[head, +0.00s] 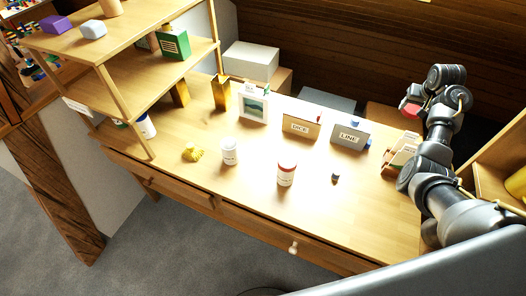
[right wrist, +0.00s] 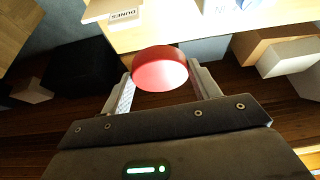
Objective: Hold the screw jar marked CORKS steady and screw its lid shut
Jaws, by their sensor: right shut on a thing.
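My right gripper (right wrist: 163,82) is shut on a round red lid (right wrist: 159,66), which sits between its two fingers in the right wrist view. In the head view the red lid (head: 410,111) is up at the right, beyond the table's right end and away from the jars. A white jar (head: 229,153) with a pale top stands upright on the table. A second white jar (head: 286,177) with a red top stands to its right, nearer the front. Their labels are too small to read, so I cannot tell which is marked CORKS. My left gripper is out of view.
On the wooden table (head: 180,168) are a yellow object (head: 193,152), a small dark item (head: 335,177), a picture frame (head: 253,106) and signs reading DICE (head: 300,127) and LINE (head: 349,136). A shelf (head: 140,62) stands at the left. The table's front right is clear.

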